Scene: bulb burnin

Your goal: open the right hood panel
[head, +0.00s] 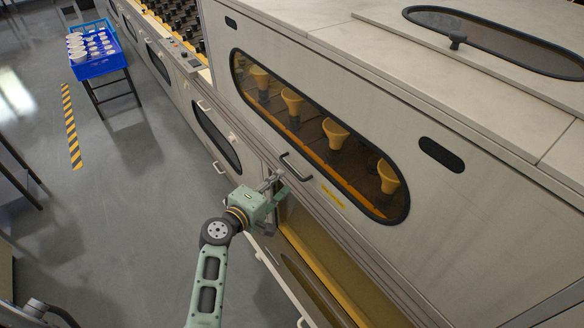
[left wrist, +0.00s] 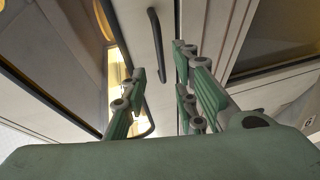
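The hood panel (head: 345,215) is a pale grey side panel with a long rounded window, and it looks shut. Its dark bar handle (head: 295,168) sits below the window. My left gripper (head: 275,182) is close to this handle, just below and left of it in the head view. In the left wrist view its two green fingers (left wrist: 161,80) are apart, with a dark handle (left wrist: 154,40) showing between them. I cannot tell whether the fingers touch it. My right gripper is not in view.
Yellow cone-shaped holders (head: 335,132) show behind the window. Below the panel is a yellowish lower bay (head: 310,255). A blue crate (head: 97,62) of white items stands on a rack at far left. Grey floor (head: 110,215) is clear left of the machine, with a striped line (head: 70,125).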

